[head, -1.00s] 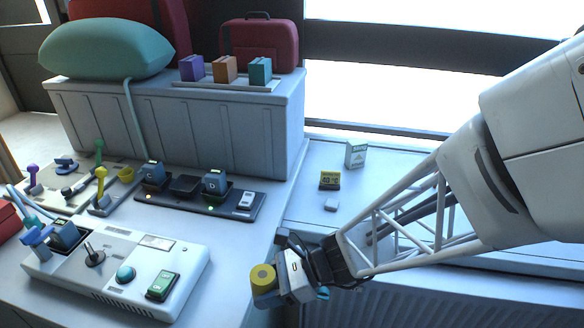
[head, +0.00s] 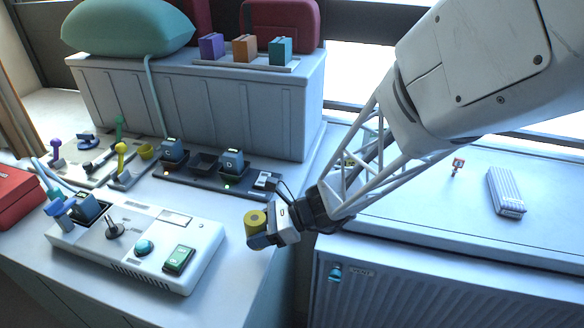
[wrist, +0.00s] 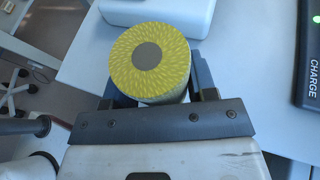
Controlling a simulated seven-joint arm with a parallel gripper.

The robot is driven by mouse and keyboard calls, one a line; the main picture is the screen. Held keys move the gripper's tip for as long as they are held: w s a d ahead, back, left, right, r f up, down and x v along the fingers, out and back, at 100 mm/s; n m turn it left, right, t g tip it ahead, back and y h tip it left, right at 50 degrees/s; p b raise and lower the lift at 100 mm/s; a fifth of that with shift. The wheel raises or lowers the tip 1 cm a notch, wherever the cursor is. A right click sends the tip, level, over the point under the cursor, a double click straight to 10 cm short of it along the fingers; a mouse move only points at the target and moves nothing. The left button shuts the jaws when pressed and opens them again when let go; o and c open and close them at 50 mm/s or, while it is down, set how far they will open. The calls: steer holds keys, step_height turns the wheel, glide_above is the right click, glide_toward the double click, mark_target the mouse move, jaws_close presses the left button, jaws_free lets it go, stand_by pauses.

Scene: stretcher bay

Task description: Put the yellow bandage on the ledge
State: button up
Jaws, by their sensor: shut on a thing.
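The yellow bandage (head: 256,222) is a short roll with a grey core. My gripper (head: 262,238) is shut on it and holds it up near the right edge of the white counter. In the wrist view, the bandage (wrist: 150,62) sits between the two dark fingers of my gripper (wrist: 155,88), its round end facing the camera. The pale surface under the window on the right looks like the ledge (head: 425,190). My arm crosses in front of its left part.
A white console (head: 140,222) with a joystick and buttons stands left of my gripper. A dark charging tray (head: 205,186) lies behind it.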

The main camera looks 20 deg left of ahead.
steer(key=shift+w+a+f, duration=0.2)
steer(key=shift+w+a, duration=1.55)
steer(key=shift+w, duration=0.05)
steer(key=shift+f, duration=1.75)
steer(key=shift+f, duration=0.2)
steer(key=o, duration=0.9)
steer(key=shift+o, duration=0.2)
steer(key=shift+r, duration=0.2)
steer(key=shift+d, duration=0.15)
steer(key=v, duration=1.1)
steer(key=shift+d+r, duration=0.3)
